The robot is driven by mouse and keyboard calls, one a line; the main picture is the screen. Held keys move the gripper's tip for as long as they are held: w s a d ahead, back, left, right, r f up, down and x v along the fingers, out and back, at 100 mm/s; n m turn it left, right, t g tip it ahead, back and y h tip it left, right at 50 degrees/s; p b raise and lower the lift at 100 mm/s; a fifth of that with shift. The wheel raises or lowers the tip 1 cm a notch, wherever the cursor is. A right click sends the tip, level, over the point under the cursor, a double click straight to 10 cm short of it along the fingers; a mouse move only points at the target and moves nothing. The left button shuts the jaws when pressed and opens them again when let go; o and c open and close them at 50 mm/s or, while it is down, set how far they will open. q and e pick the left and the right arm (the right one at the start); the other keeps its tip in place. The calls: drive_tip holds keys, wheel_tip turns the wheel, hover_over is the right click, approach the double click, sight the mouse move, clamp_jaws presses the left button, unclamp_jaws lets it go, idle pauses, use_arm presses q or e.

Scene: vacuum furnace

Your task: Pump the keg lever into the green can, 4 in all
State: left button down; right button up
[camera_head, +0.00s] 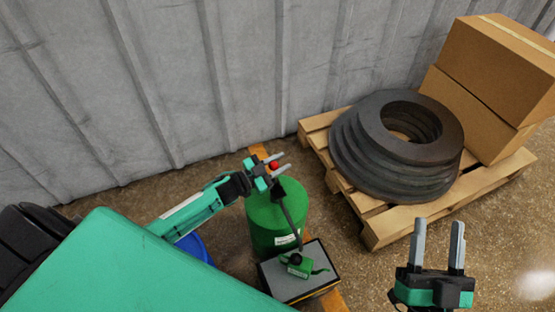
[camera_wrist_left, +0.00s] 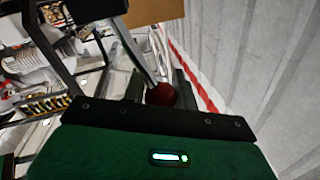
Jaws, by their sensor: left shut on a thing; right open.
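The green keg (camera_head: 264,226) stands upright on the floor in the middle of the head view. A dark lever (camera_head: 289,212) slants across its top and has a red ball knob (camera_head: 274,165) at its far end. My left gripper (camera_head: 277,163) is shut on this red knob, which also shows between the fingers in the left wrist view (camera_wrist_left: 161,95). The small green can (camera_head: 299,265) sits on a grey-topped platform (camera_head: 285,288) in front of the keg. A dark round part covers some of the can's top. My right gripper (camera_head: 438,238) is open and empty at the lower right.
A wooden pallet (camera_head: 384,230) at the right carries stacked dark rings (camera_head: 350,160) and cardboard boxes (camera_head: 500,65). A grey corrugated wall (camera_head: 160,70) closes the back. A blue object (camera_head: 196,246) is partly hidden behind my left arm.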

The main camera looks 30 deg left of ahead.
use_arm(q)
drive_tip(key=shift+s+d+r+m, duration=0.1)
drive_tip(key=shift+s+d+m, duration=0.45)
drive_tip(key=shift+m, duration=0.35)
drive_tip(key=shift+s+d+m, duration=0.2)
drive_tip(key=shift+d+m, duration=0.05)
drive_tip(key=shift+m, duration=0.35)
drive_tip(key=shift+s+d+m+h, duration=0.3)
drive_tip(key=shift+s+d+m, duration=0.2)
drive_tip(key=shift+m, duration=0.4)
drive_tip(key=shift+s+d+f+m+h, duration=0.15)
drive_tip(key=shift+s+d+m, duration=0.15)
drive_tip(key=shift+m, duration=0.3)
drive_tip(key=shift+s+d+f+m+h, duration=0.1)
drive_tip(key=shift+s+d+m+h, duration=0.15)
drive_tip(key=shift+m, duration=0.35)
drive_tip(key=shift+d+m, duration=0.2)
drive_tip(key=shift+m, duration=0.2)
drive_tip(key=shift+s+d+f, duration=0.3)
drive_tip(key=shift+s+d, duration=0.05)
drive_tip(key=shift+s, duration=0.05)
use_arm(e)
drive_tip(key=shift+d+r, duration=0.1)
drive_tip(key=shift+r, duration=0.2)
use_arm(q)
drive_tip(key=shift+f, duration=0.1)
use_arm(e)
drive_tip(key=shift+f, duration=0.25)
